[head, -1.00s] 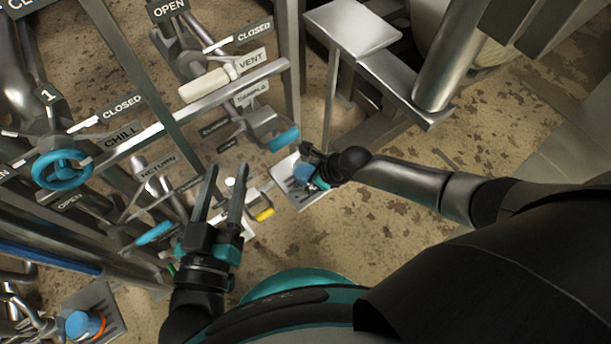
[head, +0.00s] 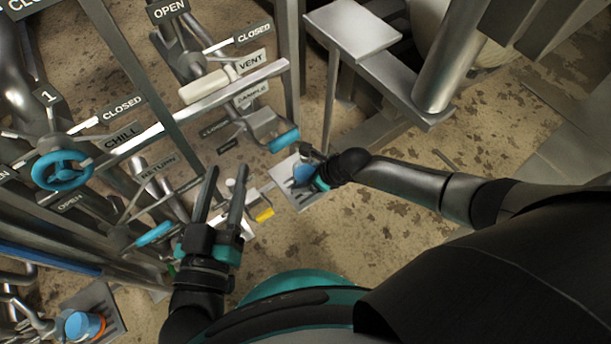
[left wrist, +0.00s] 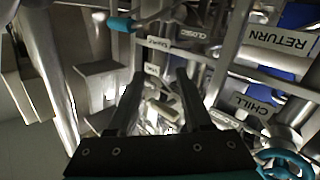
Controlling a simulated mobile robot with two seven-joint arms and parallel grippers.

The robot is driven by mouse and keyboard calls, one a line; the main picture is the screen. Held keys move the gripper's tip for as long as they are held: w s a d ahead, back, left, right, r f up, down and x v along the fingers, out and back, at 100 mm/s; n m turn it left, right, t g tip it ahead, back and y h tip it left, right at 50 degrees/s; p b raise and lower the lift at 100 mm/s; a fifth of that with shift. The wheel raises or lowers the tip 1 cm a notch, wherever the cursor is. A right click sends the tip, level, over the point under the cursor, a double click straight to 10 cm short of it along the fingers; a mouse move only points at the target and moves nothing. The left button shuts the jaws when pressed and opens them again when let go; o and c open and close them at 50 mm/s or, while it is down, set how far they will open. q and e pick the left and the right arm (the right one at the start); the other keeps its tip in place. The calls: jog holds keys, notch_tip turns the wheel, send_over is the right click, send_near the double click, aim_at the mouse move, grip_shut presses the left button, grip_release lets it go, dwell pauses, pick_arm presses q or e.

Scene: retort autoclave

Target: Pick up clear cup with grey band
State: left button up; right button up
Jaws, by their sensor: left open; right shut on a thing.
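My right gripper (head: 318,172) is shut on a small cup (head: 303,175) that looks blue in the head view, over a pale slotted plate (head: 303,203). The gripper hides part of the cup, and I cannot make out a grey band on it. My left gripper (head: 222,195) is open and empty, left of the cup, with its fingers pointing up in the head view. Its two dark fingers also show in the left wrist view (left wrist: 160,100), apart with nothing held between them. Another blue cup with an orange band (head: 85,325) is at the lower left.
A pipe frame with labelled valves, a blue CHILL handwheel (head: 62,170) and a white VENT handle (head: 204,85) fills the left. A blue-tipped sample lever (head: 284,140) is just above the held cup. A metal step (head: 354,28) stands at the top. Stained floor lies open below the right arm.

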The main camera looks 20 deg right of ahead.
jog(key=shift+c, duration=0.5)
jog(key=shift+r, duration=0.15)
